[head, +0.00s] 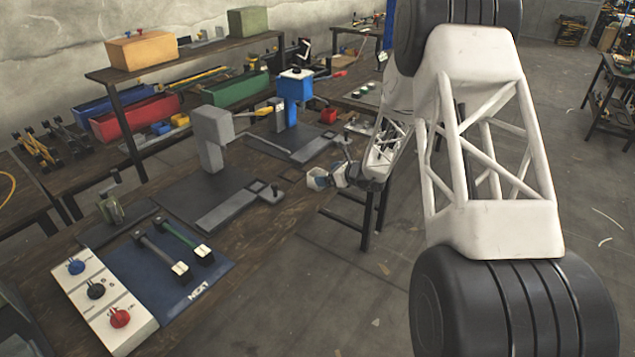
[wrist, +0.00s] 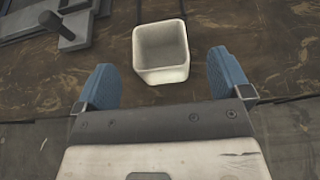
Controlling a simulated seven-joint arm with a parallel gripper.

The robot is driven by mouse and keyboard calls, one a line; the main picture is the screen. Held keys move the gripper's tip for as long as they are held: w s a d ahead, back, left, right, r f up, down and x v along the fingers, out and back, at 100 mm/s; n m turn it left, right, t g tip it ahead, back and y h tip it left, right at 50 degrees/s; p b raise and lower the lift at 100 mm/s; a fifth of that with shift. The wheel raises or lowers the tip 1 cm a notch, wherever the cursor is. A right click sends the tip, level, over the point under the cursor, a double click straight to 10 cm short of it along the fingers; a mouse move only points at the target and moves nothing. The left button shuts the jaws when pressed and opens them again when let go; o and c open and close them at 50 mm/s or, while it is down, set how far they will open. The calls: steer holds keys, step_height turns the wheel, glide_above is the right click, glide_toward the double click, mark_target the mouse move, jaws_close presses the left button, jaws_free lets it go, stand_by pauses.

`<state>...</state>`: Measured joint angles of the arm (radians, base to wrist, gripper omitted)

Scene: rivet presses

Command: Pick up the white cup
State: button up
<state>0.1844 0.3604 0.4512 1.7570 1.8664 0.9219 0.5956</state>
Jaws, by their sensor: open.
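The white cup (wrist: 160,73) is a square, open-topped, empty-looking container. In the wrist view it stands upright on the worn brown tabletop (wrist: 265,45), near the bench edge. My gripper (wrist: 160,62) is open, with one blue finger to the left of the cup and the other to its right. There is a gap between each finger and the cup, and the cup lies ahead of the palm. In the head view my gripper (head: 325,177) is small, at the bench's right edge.
A grey press (head: 212,138) and a blue press (head: 296,88) stand on the bench. A dark metal plate with a lever (wrist: 65,32) lies left of the cup. A control box with knobs (head: 97,292) and a blue mat (head: 190,283) are at the front left. Floor (head: 310,300) is open to the right.

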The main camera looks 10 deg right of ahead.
mark_target(311, 171)
steer(key=shift+w+a+f, duration=0.1)
steer(key=shift+a, duration=0.05)
steer(key=shift+x, duration=2.45)
steer(key=shift+f, duration=0.15)
steer(key=c, duration=1)
steer(key=shift+r, duration=0.9)
step_height(311, 171, up, 2)
steer(key=shift+r, duration=0.1)
steer(key=s+r, duration=0.1)
steer(key=s, duration=1.5)
